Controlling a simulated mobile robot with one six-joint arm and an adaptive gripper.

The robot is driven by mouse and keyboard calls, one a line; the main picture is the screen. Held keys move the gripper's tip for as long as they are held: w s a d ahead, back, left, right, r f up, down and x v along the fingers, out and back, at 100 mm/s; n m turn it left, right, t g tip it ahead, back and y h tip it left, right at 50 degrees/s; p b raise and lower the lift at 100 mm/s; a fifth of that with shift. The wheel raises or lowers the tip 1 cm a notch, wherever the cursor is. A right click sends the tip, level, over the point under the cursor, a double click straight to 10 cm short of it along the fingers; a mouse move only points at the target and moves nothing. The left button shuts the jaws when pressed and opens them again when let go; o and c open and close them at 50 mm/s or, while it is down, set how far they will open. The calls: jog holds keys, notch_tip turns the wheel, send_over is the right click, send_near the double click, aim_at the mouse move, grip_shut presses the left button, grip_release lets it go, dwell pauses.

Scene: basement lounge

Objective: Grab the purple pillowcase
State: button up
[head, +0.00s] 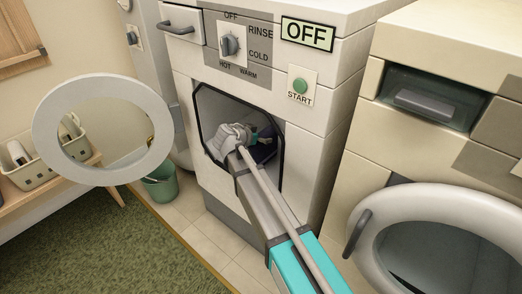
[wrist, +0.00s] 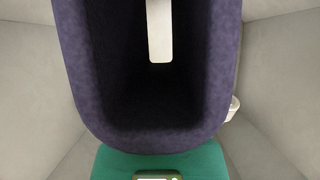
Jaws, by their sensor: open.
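In the wrist view, a dark purple cloth-like thing (wrist: 78,65), which looks like the pillowcase, fills the middle. It has a thick rounded rim around a deep, dark hollow. A pale straight bar (wrist: 160,30) hangs in front of the hollow from the top; I cannot tell what it is. In the head view, my gripper (head: 258,138) is inside the open front of the white washing machine (head: 312,165). It is open, with its fingertips mostly hidden. I cannot make out the purple thing in the head view. I cannot tell whether the gripper touches it.
Pale walls enclose the purple thing. A green piece (wrist: 160,160) lies below it, and a small white thing (wrist: 234,108) is at its right. The round door (head: 52,140) stands open left. A second machine (head: 435,120) is at right; a green bucket (head: 160,190) stands on the floor.

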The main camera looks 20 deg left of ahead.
dwell(0.5)
jog(key=c, duration=1.3)
